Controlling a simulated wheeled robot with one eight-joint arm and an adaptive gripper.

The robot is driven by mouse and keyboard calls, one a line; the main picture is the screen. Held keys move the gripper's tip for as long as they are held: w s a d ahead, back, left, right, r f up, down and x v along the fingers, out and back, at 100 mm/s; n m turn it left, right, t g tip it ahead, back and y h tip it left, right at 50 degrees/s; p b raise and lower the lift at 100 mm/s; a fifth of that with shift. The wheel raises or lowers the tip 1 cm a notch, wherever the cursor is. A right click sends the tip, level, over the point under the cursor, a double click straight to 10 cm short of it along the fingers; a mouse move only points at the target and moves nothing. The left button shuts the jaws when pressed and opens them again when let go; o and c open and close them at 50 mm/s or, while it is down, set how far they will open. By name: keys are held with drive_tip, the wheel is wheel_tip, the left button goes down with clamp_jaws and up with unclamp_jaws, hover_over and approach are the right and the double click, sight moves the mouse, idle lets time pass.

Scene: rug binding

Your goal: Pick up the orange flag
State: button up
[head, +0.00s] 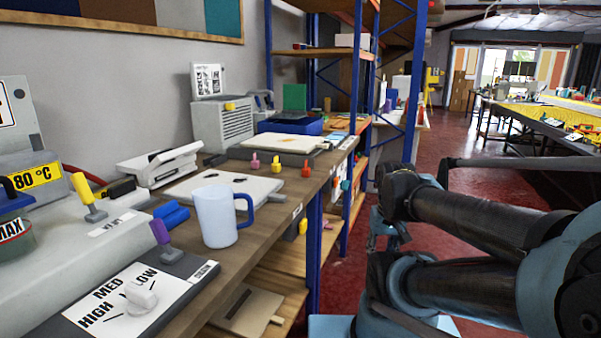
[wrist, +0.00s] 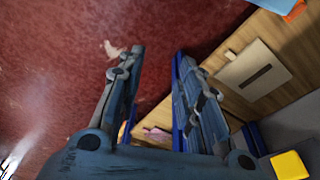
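I cannot make out a clear orange flag in either view. A small orange piece (wrist: 296,9) shows at the top right edge of the wrist view, too cut off to identify. My gripper (wrist: 158,52) is open and empty in the wrist view, its two fingers apart above the red floor and beside a wooden shelf. In the head view my arm is at the right, beyond the bench's end, and the gripper's fingers cannot be made out.
A wooden bench (head: 262,190) at the left holds a white mug (head: 215,217) with a blue handle, a grey dial panel and several machines. Blue shelf uprights (head: 313,255) stand between the bench and my arm. The red floor (head: 450,150) is open behind. A wooden shelf (wrist: 232,70) shows right of the fingers.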

drive_tip(key=shift+w, duration=0.2)
drive_tip(key=shift+o, duration=1.8)
drive_tip(key=shift+s+a+r+n, duration=0.1)
drive_tip(key=shift+a+r+n, duration=0.05)
drive_tip(key=shift+r, duration=0.35)
drive_tip(key=shift+a+r+n, duration=0.1)
drive_tip(key=shift+r+n, duration=0.05)
drive_tip(key=shift+r, duration=0.35)
wheel_tip(320, 180, up, 28)
drive_tip(key=n+g, duration=0.2)
drive_tip(key=n, duration=1.2)
hover_over(306, 168)
drive_tip(key=f, duration=1.1)
drive_tip(key=shift+d+f, duration=0.25)
drive_tip(key=shift+a+f, duration=0.2)
drive_tip(key=shift+f, duration=2.45)
